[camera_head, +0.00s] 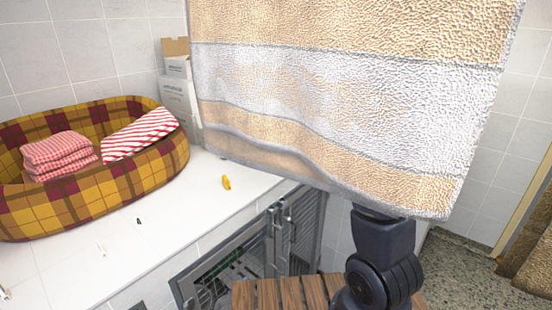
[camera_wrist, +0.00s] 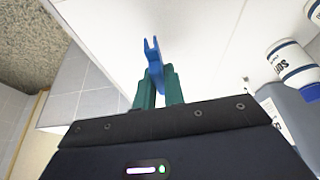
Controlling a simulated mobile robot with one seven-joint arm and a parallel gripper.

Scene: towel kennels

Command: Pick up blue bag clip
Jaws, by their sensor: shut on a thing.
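The blue bag clip (camera_wrist: 153,53) shows in the wrist view, upright with a forked upper end. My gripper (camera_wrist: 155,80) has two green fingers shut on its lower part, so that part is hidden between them. The clip appears held clear, with a white surface behind it. In the head view a large hanging towel (camera_head: 345,95) with beige and white bands hides my gripper and the clip. Only part of my arm shows below it.
A plaid pet bed (camera_head: 95,200) with folded striped cloths (camera_head: 58,150) stands on the white counter (camera_head: 190,225). A yellow clip (camera_head: 226,183) and small items lie there. White boxes (camera_head: 180,95) stand behind. A metal kennel (camera_head: 235,265) is below. White containers (camera_wrist: 290,65) show in the wrist view.

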